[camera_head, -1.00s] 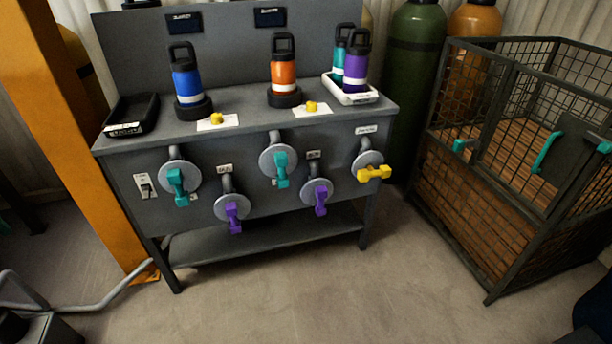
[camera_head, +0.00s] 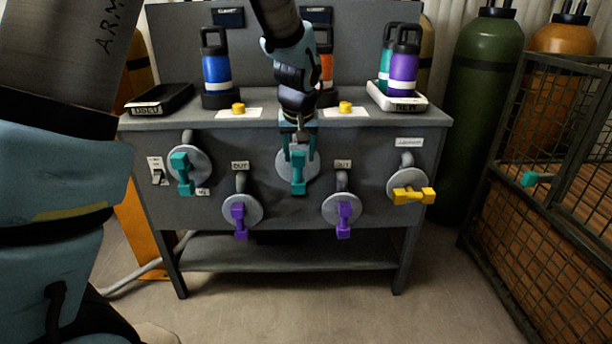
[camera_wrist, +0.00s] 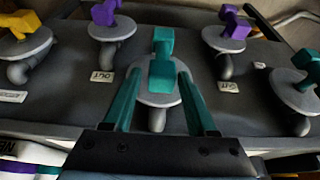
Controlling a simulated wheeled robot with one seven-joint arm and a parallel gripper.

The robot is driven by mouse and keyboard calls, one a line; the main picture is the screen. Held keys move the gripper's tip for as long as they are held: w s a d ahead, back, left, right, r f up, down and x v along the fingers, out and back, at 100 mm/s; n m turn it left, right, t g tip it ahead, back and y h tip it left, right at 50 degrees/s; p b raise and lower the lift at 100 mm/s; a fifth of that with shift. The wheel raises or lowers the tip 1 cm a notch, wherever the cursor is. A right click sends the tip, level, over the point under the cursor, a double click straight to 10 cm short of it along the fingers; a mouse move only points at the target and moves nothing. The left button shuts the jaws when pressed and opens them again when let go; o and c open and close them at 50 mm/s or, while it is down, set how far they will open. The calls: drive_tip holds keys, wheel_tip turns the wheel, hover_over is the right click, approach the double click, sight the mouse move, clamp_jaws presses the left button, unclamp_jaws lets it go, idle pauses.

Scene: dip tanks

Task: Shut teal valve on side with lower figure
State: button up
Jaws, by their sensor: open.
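Two teal valves sit on the grey bench's front panel. The left teal valve (camera_head: 182,172) has its handle roughly upright on a round grey disc. The middle teal valve (camera_head: 298,172) also has a roughly upright handle. My gripper (camera_head: 298,150) is at the middle valve, open, with a finger on each side of the handle. The wrist view shows this teal handle (camera_wrist: 162,70) between my spread teal fingers; contact cannot be told. The left teal valve is at the right edge there (camera_wrist: 310,68). Dark displays (camera_head: 228,17) (camera_head: 318,15) are on the backboard; their figures are unreadable.
Purple valves (camera_head: 240,220) (camera_head: 344,218) flank the middle valve lower down, and a yellow valve (camera_head: 412,195) is at right. Bottles, a black tray (camera_head: 160,100) and yellow knobs stand on top. A wire cage (camera_head: 550,190) stands at right. Floor before the bench is clear.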

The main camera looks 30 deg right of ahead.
sight(298, 172)
drive_tip(key=x, duration=0.8)
drive_tip(key=shift+a, duration=0.15)
clamp_jaws()
